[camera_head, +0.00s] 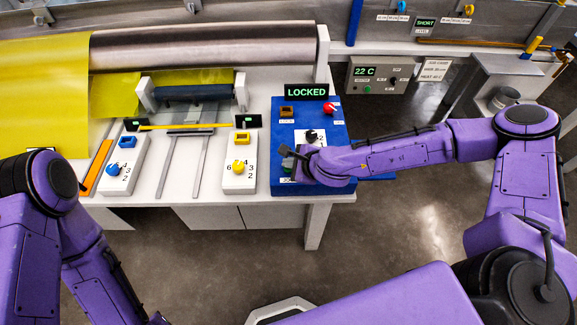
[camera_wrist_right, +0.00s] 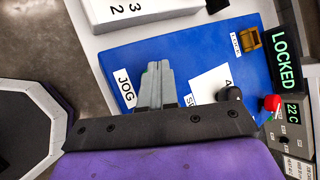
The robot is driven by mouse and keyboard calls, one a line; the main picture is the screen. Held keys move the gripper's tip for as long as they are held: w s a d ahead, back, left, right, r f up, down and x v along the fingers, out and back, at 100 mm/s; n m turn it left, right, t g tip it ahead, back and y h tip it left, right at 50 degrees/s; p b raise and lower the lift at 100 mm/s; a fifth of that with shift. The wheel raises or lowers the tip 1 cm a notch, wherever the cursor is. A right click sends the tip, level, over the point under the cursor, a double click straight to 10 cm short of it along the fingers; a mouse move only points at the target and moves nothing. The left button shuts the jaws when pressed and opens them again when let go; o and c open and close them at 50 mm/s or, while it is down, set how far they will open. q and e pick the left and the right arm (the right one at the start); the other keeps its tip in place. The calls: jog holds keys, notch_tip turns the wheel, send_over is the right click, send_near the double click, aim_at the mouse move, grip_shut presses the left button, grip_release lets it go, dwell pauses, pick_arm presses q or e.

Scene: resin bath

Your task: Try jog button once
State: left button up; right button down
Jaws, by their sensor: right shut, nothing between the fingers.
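The blue control panel (camera_head: 342,150) stands on the right end of the white table, and it fills the middle of the right wrist view (camera_wrist_right: 190,50). A white JOG label (camera_wrist_right: 125,88) lies beside my fingers there. A sliver of green, seemingly the jog button (camera_wrist_right: 144,77), shows at the edge of the fingers, mostly hidden. My right gripper (camera_head: 289,158) is shut and empty over the panel's near left part; it also shows in the right wrist view (camera_wrist_right: 158,66). I cannot tell if the fingertips touch the button. My left gripper is out of view.
The panel also bears a black knob (camera_head: 311,135), a red button (camera_head: 330,108) and a brown switch (camera_head: 287,111). A sign (camera_head: 307,91) behind it reads LOCKED. A white box with a yellow knob (camera_head: 239,167) stands left of the panel. A grey 22 C unit (camera_head: 376,77) is behind.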

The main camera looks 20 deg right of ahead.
jog(key=shift+f, duration=0.25)
dwell(0.3)
jog(key=shift+r+p, duration=0.7)
jog(key=shift+r, duration=0.25)
notch_tip(320, 180, up, 5)
jog(key=p, duration=0.4)
jog(key=shift+r, duration=0.1)
dwell(0.4)
